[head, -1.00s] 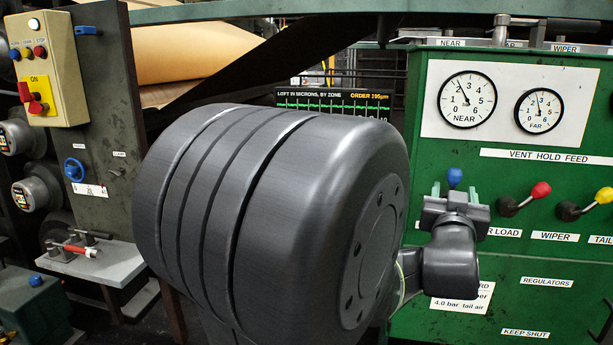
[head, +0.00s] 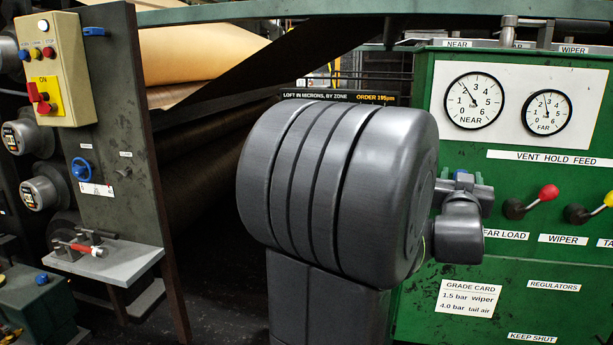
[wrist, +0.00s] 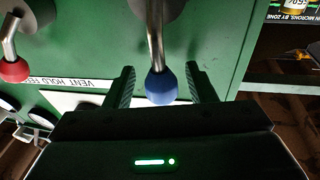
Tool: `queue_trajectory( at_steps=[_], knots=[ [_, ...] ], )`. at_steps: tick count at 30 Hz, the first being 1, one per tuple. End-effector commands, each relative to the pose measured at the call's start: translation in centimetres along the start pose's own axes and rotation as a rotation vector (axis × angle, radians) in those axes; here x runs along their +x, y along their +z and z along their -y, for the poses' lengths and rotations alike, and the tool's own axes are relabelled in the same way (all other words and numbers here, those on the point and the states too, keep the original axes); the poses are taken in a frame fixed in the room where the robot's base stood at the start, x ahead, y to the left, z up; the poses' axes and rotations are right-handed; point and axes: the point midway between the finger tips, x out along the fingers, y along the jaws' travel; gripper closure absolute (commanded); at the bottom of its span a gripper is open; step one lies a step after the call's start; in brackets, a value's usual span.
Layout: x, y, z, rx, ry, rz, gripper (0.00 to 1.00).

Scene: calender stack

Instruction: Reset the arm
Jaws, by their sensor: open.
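My gripper (wrist: 159,70) is open, with one finger on each side of a blue lever knob (wrist: 162,88) in the wrist view. Gaps show between the knob and both fingers. The knob sits on a metal stem (wrist: 155,35) from the green panel. In the head view my gripper (head: 465,186) is in front of the green panel, left of the red-knobbed lever (head: 547,192). Only a small bit of blue shows there; the rest of the knob is hidden. My grey arm fills the middle of the head view.
The green panel (head: 510,260) carries two gauges and a yellow-knobbed lever (head: 607,199) at right. A grade card (head: 468,297) is below my gripper. At left stand a control box (head: 55,70) and a grey shelf (head: 105,262). Dark open space lies between shelf and arm.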

Motion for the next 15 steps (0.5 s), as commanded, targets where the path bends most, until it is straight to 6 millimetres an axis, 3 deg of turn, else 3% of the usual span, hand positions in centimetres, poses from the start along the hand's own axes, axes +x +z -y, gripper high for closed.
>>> queue_trajectory(
  at_steps=[8, 15],
  knots=[
    [-2.1, -0.1, 0.0, -0.017, -0.003, -0.004, 0.5],
    [-6.5, -0.1, -0.1, -0.018, -0.001, -0.003, 0.5]
  ],
)
